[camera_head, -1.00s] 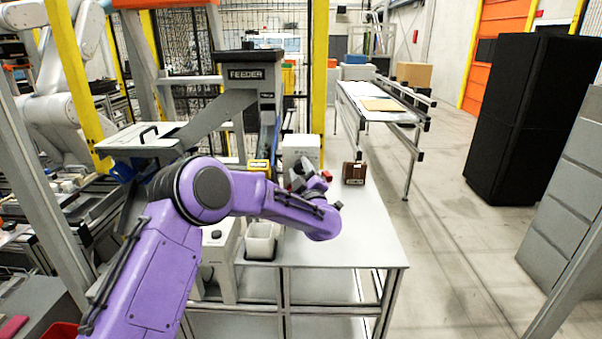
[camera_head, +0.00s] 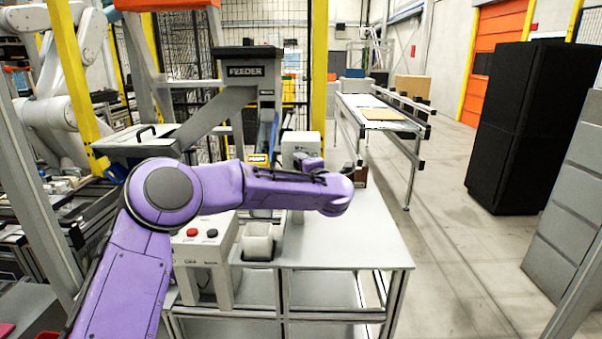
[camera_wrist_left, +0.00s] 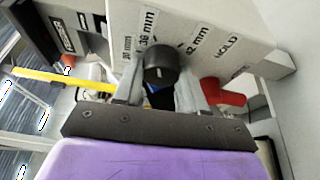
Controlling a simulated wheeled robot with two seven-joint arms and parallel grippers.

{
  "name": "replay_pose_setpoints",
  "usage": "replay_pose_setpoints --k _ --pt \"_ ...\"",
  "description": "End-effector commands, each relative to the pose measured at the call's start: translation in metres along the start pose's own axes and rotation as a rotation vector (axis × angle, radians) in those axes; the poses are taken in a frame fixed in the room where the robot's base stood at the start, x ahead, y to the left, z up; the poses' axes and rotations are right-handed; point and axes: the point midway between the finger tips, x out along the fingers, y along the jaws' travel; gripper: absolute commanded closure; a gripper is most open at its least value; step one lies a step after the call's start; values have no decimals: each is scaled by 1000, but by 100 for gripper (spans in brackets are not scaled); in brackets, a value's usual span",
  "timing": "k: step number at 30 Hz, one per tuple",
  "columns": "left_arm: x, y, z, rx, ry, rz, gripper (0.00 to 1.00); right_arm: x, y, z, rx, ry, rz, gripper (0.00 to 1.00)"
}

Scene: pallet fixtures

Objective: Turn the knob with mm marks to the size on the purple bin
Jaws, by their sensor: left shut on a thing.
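The black knob (camera_wrist_left: 160,66) sits on a pale box face (camera_wrist_left: 185,25) in the left wrist view. Marks around it read what looks like 30 mm, 36 mm, 42 mm and HOLD. My left gripper (camera_wrist_left: 158,92) is shut on the knob, one finger on each side. A small light mark shows on the knob; which label it points to is unclear. In the head view the pale box (camera_head: 300,143) stands at the back of the table, and my purple arm hides the knob and fingertips. I see no purple bin. My right gripper is not in view.
A pale open bin (camera_head: 257,247) stands at the table's left front, beside a panel with red and black buttons (camera_head: 205,235). A brown box (camera_head: 361,176) is partly behind my wrist. The table's right front (camera_head: 350,240) is clear. A red part (camera_wrist_left: 222,92) lies close beside the fingers.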

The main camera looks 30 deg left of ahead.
Motion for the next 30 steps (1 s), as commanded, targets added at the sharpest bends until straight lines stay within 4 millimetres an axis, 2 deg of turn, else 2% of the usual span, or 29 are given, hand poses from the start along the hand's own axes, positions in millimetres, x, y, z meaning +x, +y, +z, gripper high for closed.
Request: replay_pose_setpoints --k 9,27,28,30 --pt "0 -2 0 -131 0 -56 89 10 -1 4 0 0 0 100" --pt "0 0 0 -165 0 -70 89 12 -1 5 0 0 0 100" --pt "0 0 0 -165 0 -70 56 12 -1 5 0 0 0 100" --pt "0 0 0 -165 0 -70 33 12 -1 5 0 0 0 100"
